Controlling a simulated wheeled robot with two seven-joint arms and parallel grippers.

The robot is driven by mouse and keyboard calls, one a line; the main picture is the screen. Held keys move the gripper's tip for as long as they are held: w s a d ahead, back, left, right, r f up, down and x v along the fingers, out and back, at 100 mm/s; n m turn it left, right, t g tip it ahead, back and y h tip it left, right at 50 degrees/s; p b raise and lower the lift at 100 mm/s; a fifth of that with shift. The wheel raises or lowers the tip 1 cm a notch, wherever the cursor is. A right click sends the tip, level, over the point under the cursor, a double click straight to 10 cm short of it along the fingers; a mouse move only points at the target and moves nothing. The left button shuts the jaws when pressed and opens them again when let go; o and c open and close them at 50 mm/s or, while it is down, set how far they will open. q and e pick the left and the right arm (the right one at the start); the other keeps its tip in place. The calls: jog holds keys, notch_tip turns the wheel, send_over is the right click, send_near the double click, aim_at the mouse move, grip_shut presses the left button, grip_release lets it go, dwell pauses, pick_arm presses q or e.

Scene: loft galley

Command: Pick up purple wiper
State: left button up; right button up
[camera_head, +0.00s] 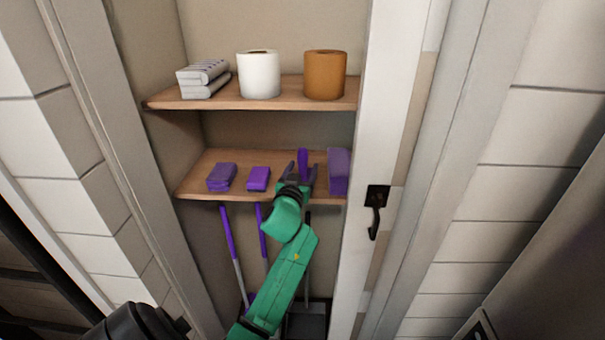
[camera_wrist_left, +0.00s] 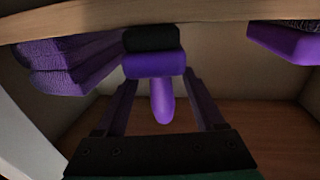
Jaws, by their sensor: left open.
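The purple wiper (camera_head: 302,158) stands on the middle shelf, right of centre in the head view. In the left wrist view, the wiper (camera_wrist_left: 154,65) shows a purple and black head and a rounded purple handle. My left gripper (camera_head: 302,174) reaches in to the shelf and is open, with one finger on each side of the wiper. In the left wrist view, the handle lies between the fingers of the gripper (camera_wrist_left: 160,84), with gaps visible on both sides. My right gripper is not in view.
A purple folded stack (camera_head: 339,172) stands close on the right; two purple blocks (camera_head: 221,177) (camera_head: 259,179) lie to the left. The upper shelf (camera_head: 218,101) holds rolls and folded cloths. Purple-handled poles (camera_head: 228,235) stand below. A white door with a black handle (camera_head: 375,208) borders the right.

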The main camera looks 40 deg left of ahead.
aim_at(305, 162)
pick_arm(q)
jog(key=x, duration=0.4)
jog(key=shift+a+f, duration=0.1)
jog(key=shift+s, duration=0.15)
grip_shut()
jog(key=shift+r, duration=0.2)
notch_tip(305, 162, up, 10)
jog(key=shift+f, duration=0.2)
